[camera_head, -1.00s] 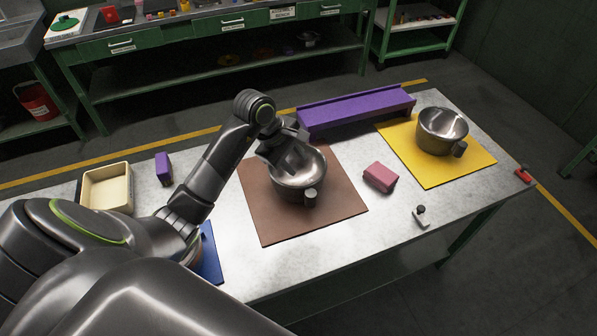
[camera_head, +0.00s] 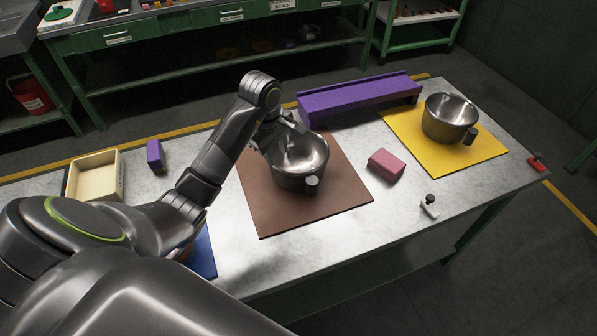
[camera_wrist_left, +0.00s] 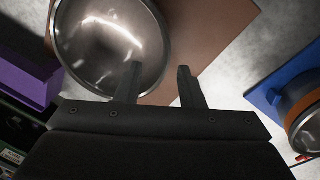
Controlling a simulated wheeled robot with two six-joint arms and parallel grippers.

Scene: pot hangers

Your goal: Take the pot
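A steel pot (camera_head: 302,172) stands upright on the brown mat (camera_head: 345,195), its short handle toward the front. My left gripper (camera_head: 284,138) is at its far-left rim. In the left wrist view the two fingers (camera_wrist_left: 157,84) are apart; one overlaps the pot's inside (camera_wrist_left: 105,45), the other is just outside the rim. I cannot tell whether they touch it. A second pot (camera_head: 447,118) stands on the yellow mat (camera_head: 480,150). A third pot (camera_wrist_left: 302,112), partly cut off, is on the blue mat (camera_wrist_left: 268,95); my arm mostly hides it in the head view. My right gripper is not in view.
A long purple block (camera_head: 358,101) lies behind the mats. A pink block (camera_head: 386,165) and a small hook-like item (camera_head: 430,207) lie to the right. A cream tray (camera_head: 96,177) and small purple block (camera_head: 155,156) are at the left. The front table strip is clear.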

